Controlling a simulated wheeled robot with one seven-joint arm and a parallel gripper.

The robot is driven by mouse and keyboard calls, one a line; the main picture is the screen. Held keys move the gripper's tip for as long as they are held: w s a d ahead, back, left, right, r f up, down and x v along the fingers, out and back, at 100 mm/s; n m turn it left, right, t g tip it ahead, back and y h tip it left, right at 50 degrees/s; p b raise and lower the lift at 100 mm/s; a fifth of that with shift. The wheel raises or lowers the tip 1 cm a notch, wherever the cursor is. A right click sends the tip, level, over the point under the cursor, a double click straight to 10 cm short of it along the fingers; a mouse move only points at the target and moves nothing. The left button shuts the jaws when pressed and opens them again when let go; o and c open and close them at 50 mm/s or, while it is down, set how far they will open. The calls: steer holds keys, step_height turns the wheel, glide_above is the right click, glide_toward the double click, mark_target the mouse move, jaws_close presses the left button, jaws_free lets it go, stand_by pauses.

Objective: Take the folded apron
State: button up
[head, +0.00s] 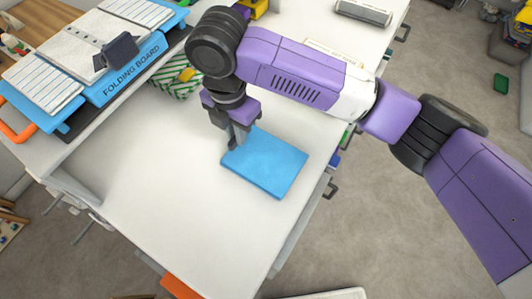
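A flat light-blue rectangle (266,165), which looks like the folded apron, lies on the white table (150,190) close to its right edge. My gripper (235,140) points down at the upper left corner of the blue rectangle. Its grey fingers are at or over that edge. I cannot tell whether they touch it or how far apart they are. My purple arm reaches in from the right, above the blue rectangle, without covering most of it.
A blue folding board (132,68) with striped cloth on it sits at the upper left. A green-and-white striped item (178,82) lies beside it. A grey box (362,12) is at the table's far end. The table's near part is clear.

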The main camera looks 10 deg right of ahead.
steer(key=shift+r+p, duration=0.75)
steer(key=shift+r, duration=0.05)
jaws_close()
steer(key=shift+r+p, duration=1.55)
steer(key=shift+r, duration=0.2)
